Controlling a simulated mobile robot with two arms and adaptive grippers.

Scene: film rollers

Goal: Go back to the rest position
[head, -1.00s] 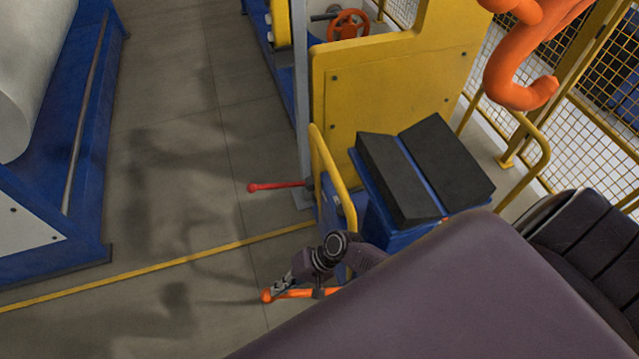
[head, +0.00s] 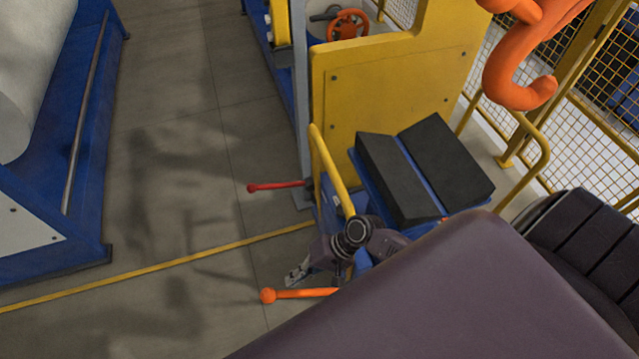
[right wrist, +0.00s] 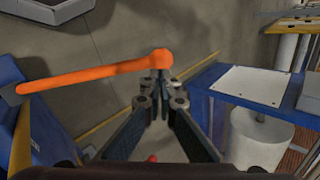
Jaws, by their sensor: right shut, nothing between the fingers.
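My right gripper (head: 292,277) is shut and empty in the head view, above the floor at the lower middle. It also shows in the right wrist view (right wrist: 161,88), its fingertips together and overlapping the knob end of an orange lever (right wrist: 90,76) in the picture. In the head view the orange lever (head: 305,293) shows just below my gripper, with a slight gap between them in the picture. My body hides the lever's right end there. My left gripper is not in view.
A blue cabinet with dark sloped pads (head: 390,175) and a yellow rail (head: 331,165) stands close by my right arm. A red lever (head: 275,186) sticks out beyond it. Blue roller frames (head: 85,190) stand at the left. Open floor (head: 180,150) lies between.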

